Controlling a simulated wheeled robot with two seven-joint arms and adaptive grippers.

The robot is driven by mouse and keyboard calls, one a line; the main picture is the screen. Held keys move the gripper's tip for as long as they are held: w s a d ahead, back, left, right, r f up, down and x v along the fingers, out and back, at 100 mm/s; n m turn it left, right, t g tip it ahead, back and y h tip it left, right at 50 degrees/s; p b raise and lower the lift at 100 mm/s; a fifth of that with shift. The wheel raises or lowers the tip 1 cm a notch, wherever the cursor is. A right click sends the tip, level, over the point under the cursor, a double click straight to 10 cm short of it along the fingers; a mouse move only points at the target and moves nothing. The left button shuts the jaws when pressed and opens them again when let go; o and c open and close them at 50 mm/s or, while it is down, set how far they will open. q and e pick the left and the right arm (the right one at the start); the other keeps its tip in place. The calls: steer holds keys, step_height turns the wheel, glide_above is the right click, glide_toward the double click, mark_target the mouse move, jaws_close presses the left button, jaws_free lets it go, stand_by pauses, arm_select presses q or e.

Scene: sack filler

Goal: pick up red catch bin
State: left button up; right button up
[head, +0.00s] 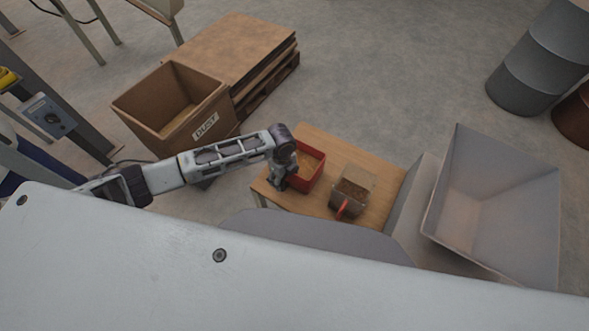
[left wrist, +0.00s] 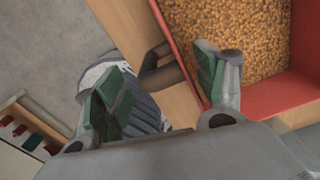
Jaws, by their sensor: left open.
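The red catch bin (head: 316,177) stands on a small wooden table, and tan grain shows inside it. In the left wrist view the bin's red wall (left wrist: 285,96) runs beside the golden grain (left wrist: 235,28). My left gripper (head: 281,179) is at the bin's left side in the head view. In the left wrist view my left gripper (left wrist: 160,84) is open. One green-padded finger overlaps the grain area, and the other is outside the bin. A dark handle-like part (left wrist: 160,72) at the bin's side shows between the fingers. My right gripper is not in view.
A clear box with brown contents and a red-handled scoop (head: 352,192) stands right of the bin on the table (head: 382,182). A grey hopper (head: 500,215) is further right. A cardboard DUST box (head: 180,105) and a pallet stack (head: 235,48) stand behind left.

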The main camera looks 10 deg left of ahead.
arm_select(q)
steer(key=shift+f, duration=0.95)
steer(key=c, duration=1.4)
steer(key=shift+r, duration=0.1)
steer(key=shift+r, duration=4.95)
